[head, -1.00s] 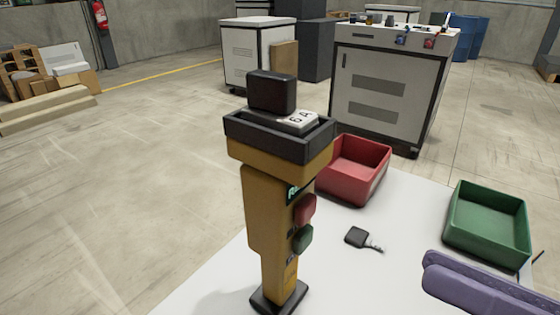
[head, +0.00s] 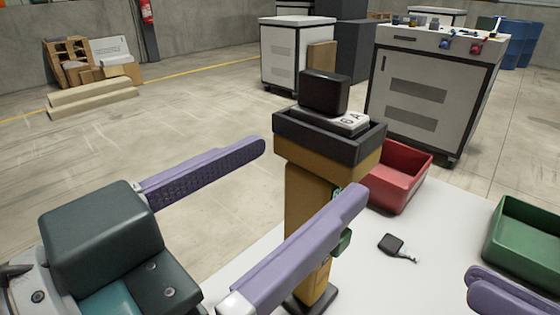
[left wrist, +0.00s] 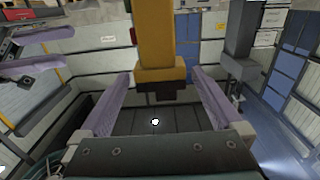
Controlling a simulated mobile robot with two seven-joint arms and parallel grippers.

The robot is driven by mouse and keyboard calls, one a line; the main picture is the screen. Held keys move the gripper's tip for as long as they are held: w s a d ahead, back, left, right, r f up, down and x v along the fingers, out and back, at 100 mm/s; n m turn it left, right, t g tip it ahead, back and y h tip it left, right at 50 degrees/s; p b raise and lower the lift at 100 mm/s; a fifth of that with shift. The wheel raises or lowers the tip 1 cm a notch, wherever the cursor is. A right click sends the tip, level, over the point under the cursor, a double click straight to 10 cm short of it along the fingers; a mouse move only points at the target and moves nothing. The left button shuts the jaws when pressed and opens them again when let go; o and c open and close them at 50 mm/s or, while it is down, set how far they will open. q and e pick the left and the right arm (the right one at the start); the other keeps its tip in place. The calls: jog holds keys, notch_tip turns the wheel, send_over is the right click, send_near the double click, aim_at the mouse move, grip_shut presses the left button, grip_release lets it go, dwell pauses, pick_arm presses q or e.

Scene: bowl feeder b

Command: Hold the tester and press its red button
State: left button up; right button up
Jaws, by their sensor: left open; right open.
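The tester (head: 305,205) is a yellow upright body on a dark foot, standing on the white table. Its top is a black tray-like head with a dark block and a pale "6 A" piece. A green button shows partly on its side; the red button is hidden behind a finger of my left gripper (head: 308,171). That gripper is open and empty, one finger left of the tester, the other crossing in front of it. In the left wrist view the yellow tester (left wrist: 155,40) appears between the fingers, touching neither. My right gripper (head: 474,285) is open at the lower right, partly out of frame.
A red bin (head: 405,190) stands behind the tester and a green bin (head: 520,245) stands at the right. A small dark key-like item (head: 393,245) lies between them on the white table (head: 400,285). White cabinets (head: 430,100) stand beyond the table.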

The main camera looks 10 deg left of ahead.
pick_arm(q)
jog(key=x, duration=0.8)
jog(key=shift+w+d, duration=0.15)
grip_shut()
pick_arm(e)
grip_shut()
dwell(1.4)
dwell(1.4)
